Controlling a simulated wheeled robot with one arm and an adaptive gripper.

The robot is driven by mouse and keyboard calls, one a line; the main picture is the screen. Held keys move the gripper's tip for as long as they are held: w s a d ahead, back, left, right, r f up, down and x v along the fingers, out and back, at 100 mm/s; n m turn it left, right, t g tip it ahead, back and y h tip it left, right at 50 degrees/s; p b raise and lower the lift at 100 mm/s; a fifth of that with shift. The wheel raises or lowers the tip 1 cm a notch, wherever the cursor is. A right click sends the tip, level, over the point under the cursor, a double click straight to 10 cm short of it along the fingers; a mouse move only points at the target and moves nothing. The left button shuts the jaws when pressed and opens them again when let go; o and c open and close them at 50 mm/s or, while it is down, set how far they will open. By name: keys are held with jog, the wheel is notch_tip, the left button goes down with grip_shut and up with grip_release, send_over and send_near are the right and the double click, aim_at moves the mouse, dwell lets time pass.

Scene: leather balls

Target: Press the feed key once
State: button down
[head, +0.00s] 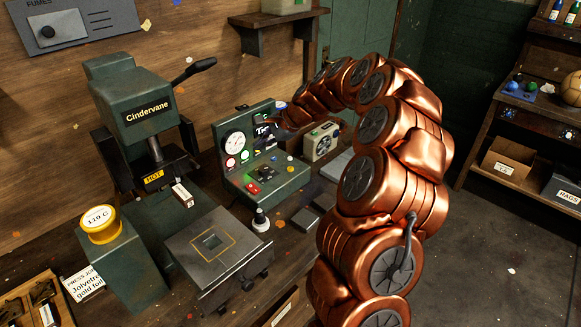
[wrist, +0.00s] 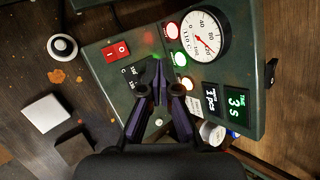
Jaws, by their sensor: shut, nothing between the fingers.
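The green control panel (head: 262,180) stands on the bench in the head view and fills much of the wrist view (wrist: 215,115). In the head view my arm partly hides the panel's upper right.
The green Cindervane press (head: 140,110) with its lever stands left of the panel. A cream box with a dial (head: 322,142) stands behind right.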

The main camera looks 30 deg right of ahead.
aim_at(292, 169)
jog(key=w+d+f+m+t+h, duration=0.1)
jog(key=w+d+f+m, duration=0.1)
jog(key=d, duration=1)
jog(key=shift+w+f+m+t+h, duration=0.2)
jog(key=shift+f+m+t+h, duration=0.15)
jog(key=shift+f+m, duration=0.7)
jog(key=shift+f+b, duration=2.3)
jog(key=shift+f, duration=1.9)
jog(key=shift+f, duration=0.1)
jog(key=shift+f, duration=0.3)
jog(key=shift+f+b, duration=0.35)
jog(key=shift+f, duration=0.1)
jog(key=shift+r+p, duration=0.6)
jog(key=shift+r, duration=0.25)
